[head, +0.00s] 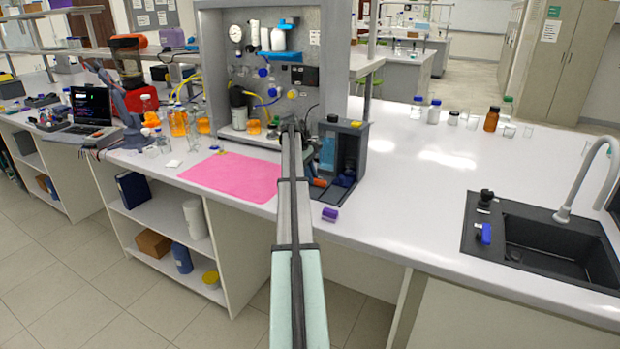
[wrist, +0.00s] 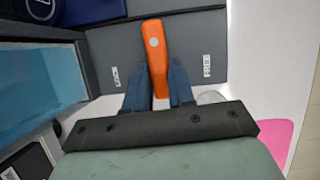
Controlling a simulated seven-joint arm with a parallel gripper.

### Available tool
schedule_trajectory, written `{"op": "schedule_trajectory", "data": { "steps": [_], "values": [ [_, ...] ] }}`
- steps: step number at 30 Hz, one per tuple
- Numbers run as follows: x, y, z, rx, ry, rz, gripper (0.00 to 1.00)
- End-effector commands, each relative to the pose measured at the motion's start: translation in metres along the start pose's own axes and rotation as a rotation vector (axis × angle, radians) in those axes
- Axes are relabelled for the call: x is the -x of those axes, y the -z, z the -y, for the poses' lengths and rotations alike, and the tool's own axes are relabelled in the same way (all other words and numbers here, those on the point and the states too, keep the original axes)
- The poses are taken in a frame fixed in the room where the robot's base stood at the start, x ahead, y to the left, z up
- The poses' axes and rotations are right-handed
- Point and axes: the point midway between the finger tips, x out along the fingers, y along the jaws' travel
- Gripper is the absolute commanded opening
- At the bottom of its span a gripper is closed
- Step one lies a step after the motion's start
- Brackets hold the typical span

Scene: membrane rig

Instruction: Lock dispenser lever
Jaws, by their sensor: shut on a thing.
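The orange dispenser lever (wrist: 153,45) shows in the wrist view between a LOCK label on its left and a FREE label on its right. It stands roughly midway between the two labels. My gripper (wrist: 158,85) has its two blue fingers closed on either side of the lever's lower part. In the head view the dispenser (head: 341,155) is a dark frame with a blue tank, and the lever (head: 319,183) shows as a small orange patch at its lower front. My arm hides part of the dispenser's left side, and my fingers are hard to make out there.
A pink mat (head: 235,176) lies on the bench left of my arm. A purple block (head: 330,214) sits at the bench's front edge. The grey panel with gauge and valves (head: 268,70) stands behind. Orange-filled bottles (head: 178,122) stand at left. The bench to the right is mostly clear up to the sink (head: 560,248).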

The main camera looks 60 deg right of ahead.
Motion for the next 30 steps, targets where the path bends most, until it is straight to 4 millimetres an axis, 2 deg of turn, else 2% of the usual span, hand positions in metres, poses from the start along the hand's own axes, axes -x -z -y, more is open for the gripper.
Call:
{"op": "schedule_trajectory", "data": {
  "steps": [6,15,30],
  "values": [
    [0.000,0.000,-0.010,-0.171,0.072,-0.001,0.00],
    [0.000,-0.002,-0.016,-0.338,0.140,-0.001,0.00],
    [-0.001,-0.003,-0.018,-0.416,0.172,-0.002,0.00]
  ]
}}
